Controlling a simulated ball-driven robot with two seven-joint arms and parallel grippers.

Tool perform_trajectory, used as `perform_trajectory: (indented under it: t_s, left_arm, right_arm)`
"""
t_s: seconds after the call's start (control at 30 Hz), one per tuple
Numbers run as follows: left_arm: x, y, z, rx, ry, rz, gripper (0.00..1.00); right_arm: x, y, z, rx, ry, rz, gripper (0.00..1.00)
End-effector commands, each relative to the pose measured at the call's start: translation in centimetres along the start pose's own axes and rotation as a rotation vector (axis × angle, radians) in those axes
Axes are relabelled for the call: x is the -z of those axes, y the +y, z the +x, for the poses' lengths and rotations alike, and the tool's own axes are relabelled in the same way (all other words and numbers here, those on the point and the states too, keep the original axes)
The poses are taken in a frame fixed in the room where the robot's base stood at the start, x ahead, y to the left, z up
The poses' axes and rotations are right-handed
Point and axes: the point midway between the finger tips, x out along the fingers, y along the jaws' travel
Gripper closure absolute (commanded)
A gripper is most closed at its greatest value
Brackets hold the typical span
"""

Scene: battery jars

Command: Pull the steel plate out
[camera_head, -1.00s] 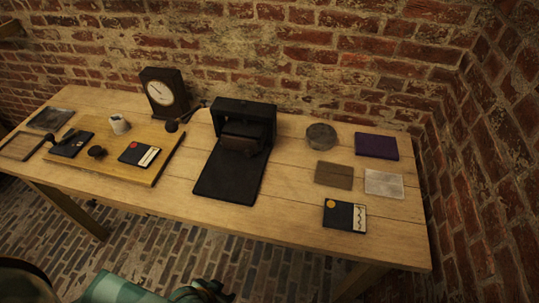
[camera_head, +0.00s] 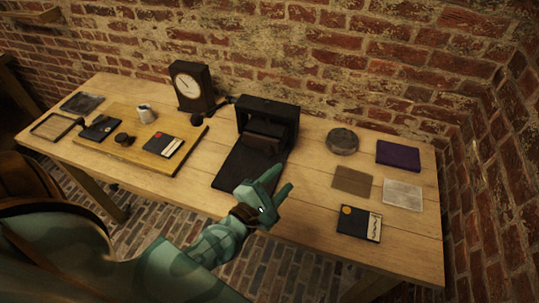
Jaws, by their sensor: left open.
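A black press-like frame (camera_head: 270,104) stands on the table with a brown block (camera_head: 265,142) inside it. A flat black board (camera_head: 237,165) extends forward from under the frame. A light grey square plate (camera_head: 402,194) lies flat at the right, and a dark grey plate (camera_head: 82,102) lies at the far left. I cannot tell for sure which piece is the steel plate. My left gripper (camera_head: 284,178) is open and empty, over the front right part of the black board, hiding some of it. I cannot tell whether it touches. My right gripper is out of view.
The wooden table (camera_head: 300,212) stands against a brick wall. A clock (camera_head: 190,85) and a wooden board (camera_head: 180,165) with small items are left of the frame. A round grey disc (camera_head: 342,141), purple block (camera_head: 398,155), brown square (camera_head: 352,181) and dark card (camera_head: 358,223) lie right.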

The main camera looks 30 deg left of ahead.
Motion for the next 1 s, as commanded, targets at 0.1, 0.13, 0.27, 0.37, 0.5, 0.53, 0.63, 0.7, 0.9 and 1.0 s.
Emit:
perform_trajectory:
  t_s: [0.1,0.13,0.27,0.37,0.5,0.53,0.63,0.7,0.9,1.0]
  left_arm:
    - [4.3,1.8,0.1,-0.137,0.217,-0.586,0.56]
    - [5.4,1.7,0.0,-0.164,0.270,-0.712,0.56]
    - [8.4,0.6,-0.9,-0.243,0.446,-1.070,0.56]
    - [9.3,-0.1,-1.1,-0.266,0.507,-1.178,0.56]
    - [10.3,-0.4,0.1,-0.271,0.518,-1.196,0.56]
    - [10.6,-0.5,0.6,-0.271,0.517,-1.194,0.56]
    - [11.8,-0.7,2.5,-0.272,0.517,-1.192,0.56]
    - [12.8,-0.8,4.1,-0.271,0.516,-1.191,0.56]
    - [15.4,-1.2,8.4,-0.271,0.516,-1.190,0.56]
    - [16.4,-1.3,10.1,-0.271,0.516,-1.190,0.56]
  right_arm:
    - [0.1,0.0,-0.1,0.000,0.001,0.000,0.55]
    - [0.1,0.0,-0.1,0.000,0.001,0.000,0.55]
    - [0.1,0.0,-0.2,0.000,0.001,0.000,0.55]
    - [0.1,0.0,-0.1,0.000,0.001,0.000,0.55]
    - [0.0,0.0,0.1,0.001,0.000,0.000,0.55]
    - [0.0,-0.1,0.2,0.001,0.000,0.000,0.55]
    - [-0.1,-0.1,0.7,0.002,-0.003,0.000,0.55]
    - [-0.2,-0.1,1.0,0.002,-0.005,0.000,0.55]
    - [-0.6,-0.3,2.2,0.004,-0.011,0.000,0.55]
    - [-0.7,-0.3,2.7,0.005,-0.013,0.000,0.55]
